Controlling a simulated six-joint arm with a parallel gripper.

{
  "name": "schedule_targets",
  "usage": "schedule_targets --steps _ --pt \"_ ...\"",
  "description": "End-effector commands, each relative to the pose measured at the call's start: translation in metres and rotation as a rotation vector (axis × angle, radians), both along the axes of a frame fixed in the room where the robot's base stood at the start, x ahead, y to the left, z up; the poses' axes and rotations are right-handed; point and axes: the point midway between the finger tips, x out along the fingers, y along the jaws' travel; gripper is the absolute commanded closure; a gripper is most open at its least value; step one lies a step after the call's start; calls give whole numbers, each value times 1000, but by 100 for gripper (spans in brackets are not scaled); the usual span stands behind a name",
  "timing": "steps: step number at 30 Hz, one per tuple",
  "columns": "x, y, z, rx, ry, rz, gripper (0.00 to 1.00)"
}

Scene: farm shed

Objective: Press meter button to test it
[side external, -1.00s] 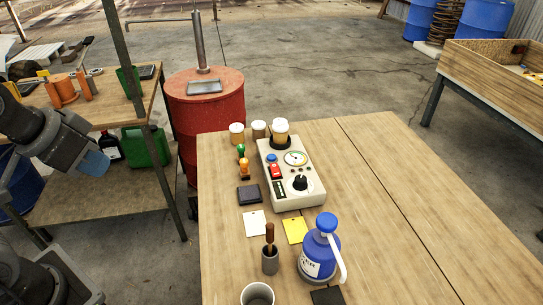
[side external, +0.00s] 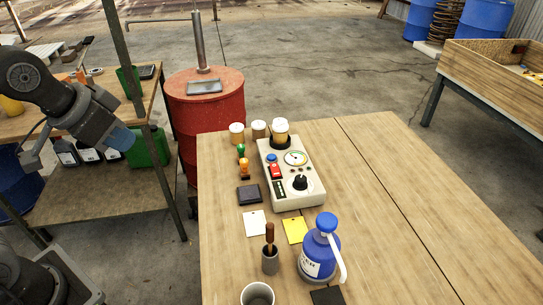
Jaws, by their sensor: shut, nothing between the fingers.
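The meter (side external: 309,192) is a pale box lying on the wooden table. It has a round dial (side external: 296,158), a black knob (side external: 300,182), a red switch (side external: 276,172) and a round blue button (side external: 272,158) near its far left corner. A cup with yellowish contents (side external: 280,130) sits at its far end. My gripper (side external: 125,139) is at the left, in front of the shelf and off the table, well apart from the meter. Its blue-grey end is shut and empty.
Stamps with green (side external: 241,150) and orange (side external: 245,164) handles stand left of the meter, with a dark pad (side external: 249,194) nearby. A blue pump bottle (side external: 320,252), a grey holder (side external: 270,260) and a cup (side external: 257,294) stand in front. The table's right side (side external: 400,200) is clear.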

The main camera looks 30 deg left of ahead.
Motion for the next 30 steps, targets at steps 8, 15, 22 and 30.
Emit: schedule_targets --steps 8,15,22,30 --pt "100 -18 6 105 -73 -204 100" --pt "186 -41 -12 201 -146 -375 100" --pt "259 -67 -48 297 -218 -529 100" --pt "309 -90 -88 376 -277 -646 100"
